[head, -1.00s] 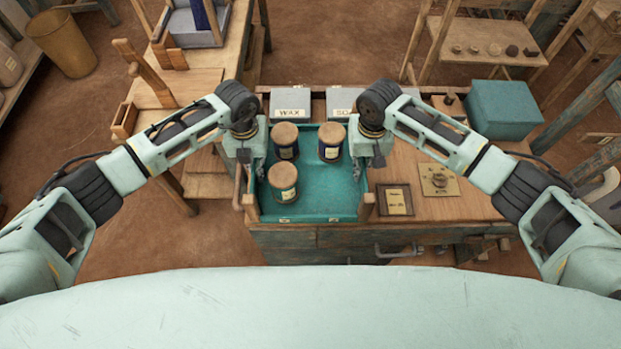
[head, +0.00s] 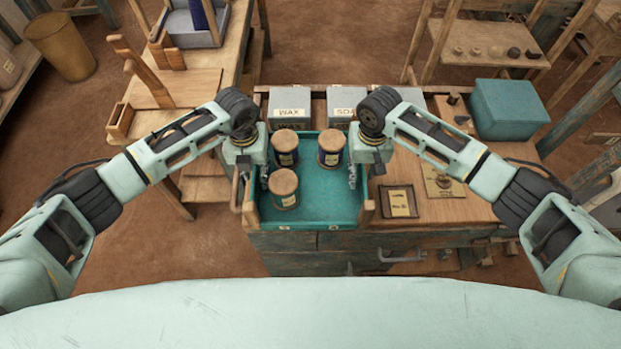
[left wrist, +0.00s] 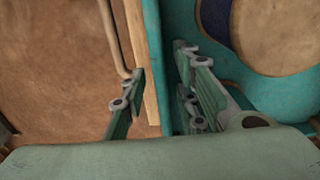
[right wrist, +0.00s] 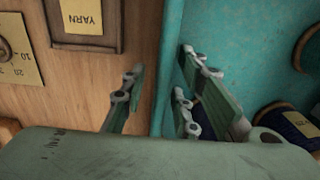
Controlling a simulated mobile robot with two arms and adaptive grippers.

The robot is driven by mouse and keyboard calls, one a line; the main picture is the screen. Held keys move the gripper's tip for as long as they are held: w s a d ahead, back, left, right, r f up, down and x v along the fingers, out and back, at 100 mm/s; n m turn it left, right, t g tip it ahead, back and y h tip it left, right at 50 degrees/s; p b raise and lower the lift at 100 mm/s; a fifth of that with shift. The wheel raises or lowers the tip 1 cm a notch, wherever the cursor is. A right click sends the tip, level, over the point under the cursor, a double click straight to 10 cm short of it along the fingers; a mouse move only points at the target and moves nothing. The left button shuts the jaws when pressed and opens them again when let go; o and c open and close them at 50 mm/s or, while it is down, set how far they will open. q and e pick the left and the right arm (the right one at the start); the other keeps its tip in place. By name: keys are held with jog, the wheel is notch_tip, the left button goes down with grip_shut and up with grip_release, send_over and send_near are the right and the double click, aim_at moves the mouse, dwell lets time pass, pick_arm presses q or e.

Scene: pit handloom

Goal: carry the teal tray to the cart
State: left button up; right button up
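My left gripper (head: 249,172) is at the tray's left wall, with one finger outside and one inside. The left wrist view shows its fingers (left wrist: 158,72) open, with gaps to the wall. My right gripper (head: 355,176) is at the right wall. In the right wrist view its fingers (right wrist: 160,68) are also open around the wall's rim. I cannot tell which piece of furniture is the cart.
Grey WAX (head: 291,112) and second labelled (head: 345,118) boxes stand close behind the tray. A framed YARN card (head: 400,202) lies to its right, and a teal box (head: 509,110) stands further right. Wooden furniture (head: 178,87) is at the left; brown floor lies between.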

pick_arm(q)
notch_tip(320, 180, up, 12)
jog(key=shift+f, duration=0.1)
pick_arm(e)
jog(key=shift+a+r, duration=0.1)
notch_tip(320, 180, up, 12)
jog(key=shift+f, duration=0.1)
dwell(0.6)
dwell(0.5)
